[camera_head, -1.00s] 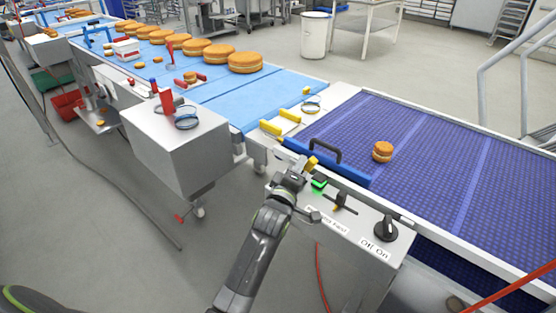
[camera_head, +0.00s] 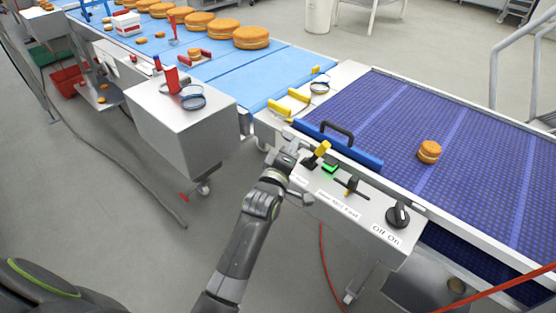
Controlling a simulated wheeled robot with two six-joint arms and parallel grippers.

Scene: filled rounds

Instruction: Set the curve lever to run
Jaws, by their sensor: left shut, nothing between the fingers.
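The metal control box (camera_head: 355,222) stands at the near side of the purple belt. Its top carries a yellow-tipped lever (camera_head: 321,149), a green button (camera_head: 330,168), a small brass-and-black lever (camera_head: 352,186) and a black Off/On knob (camera_head: 398,215). The labels by the levers are too small to read surely, so I cannot tell which lever is the curve lever. My left gripper (camera_head: 303,162) is shut and empty at the box's left end, close beside the yellow-tipped lever. I cannot tell whether they touch. My right gripper is out of view.
A blue guard with a black handle (camera_head: 338,150) runs behind the box. A filled round (camera_head: 429,152) lies on the purple belt (camera_head: 480,155). Several rounds stand on the light blue belt (camera_head: 240,75). A grey box (camera_head: 180,130) stands left; a red cable (camera_head: 325,265) hangs below.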

